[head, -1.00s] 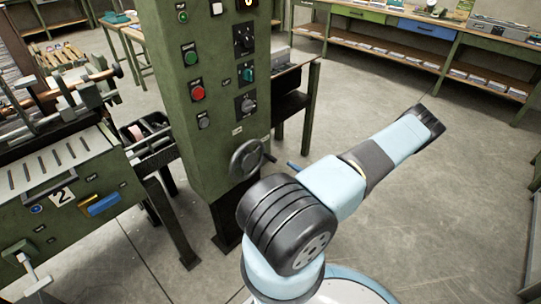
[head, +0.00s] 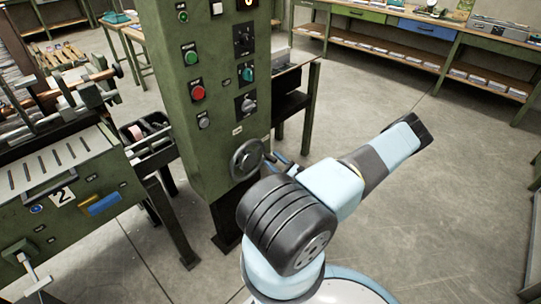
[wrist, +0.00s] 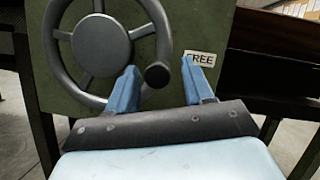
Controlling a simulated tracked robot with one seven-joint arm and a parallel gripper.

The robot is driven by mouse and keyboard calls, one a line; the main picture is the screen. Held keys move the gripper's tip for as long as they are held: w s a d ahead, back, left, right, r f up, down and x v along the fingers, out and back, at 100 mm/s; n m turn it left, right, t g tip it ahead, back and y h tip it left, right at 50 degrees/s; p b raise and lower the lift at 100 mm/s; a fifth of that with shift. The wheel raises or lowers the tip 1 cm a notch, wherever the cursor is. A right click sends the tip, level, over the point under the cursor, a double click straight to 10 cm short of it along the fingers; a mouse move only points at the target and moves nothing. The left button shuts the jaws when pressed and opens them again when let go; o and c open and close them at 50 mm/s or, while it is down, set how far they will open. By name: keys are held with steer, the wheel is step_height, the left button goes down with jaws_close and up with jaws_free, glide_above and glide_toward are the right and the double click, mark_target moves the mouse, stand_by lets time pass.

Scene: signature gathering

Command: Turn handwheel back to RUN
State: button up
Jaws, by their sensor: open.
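The dark grey handwheel (head: 246,160) is mounted low on the front of the green control cabinet (head: 225,120). In the wrist view the handwheel (wrist: 100,45) fills the upper left, with its hub, spokes and rim visible. Its round dark knob (wrist: 157,74) sits at the rim's lower right. My gripper (wrist: 162,82) is open, with one blue finger on each side of the knob in this view. I cannot tell whether either finger touches it. In the head view my gripper (head: 283,163) is just right of the wheel, its body partly hidden behind my arm.
A label reading FREE (wrist: 200,58) is on the panel beside the wheel, partly covered by my right finger. Buttons and knobs (head: 197,93) sit above the wheel. A machine marked 2 (head: 60,185) stands at left. The floor to the right (head: 440,190) is open.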

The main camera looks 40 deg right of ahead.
mark_target(266, 154)
steer(key=shift+x, duration=1.75)
jaws_close()
steer(key=shift+a, duration=0.1)
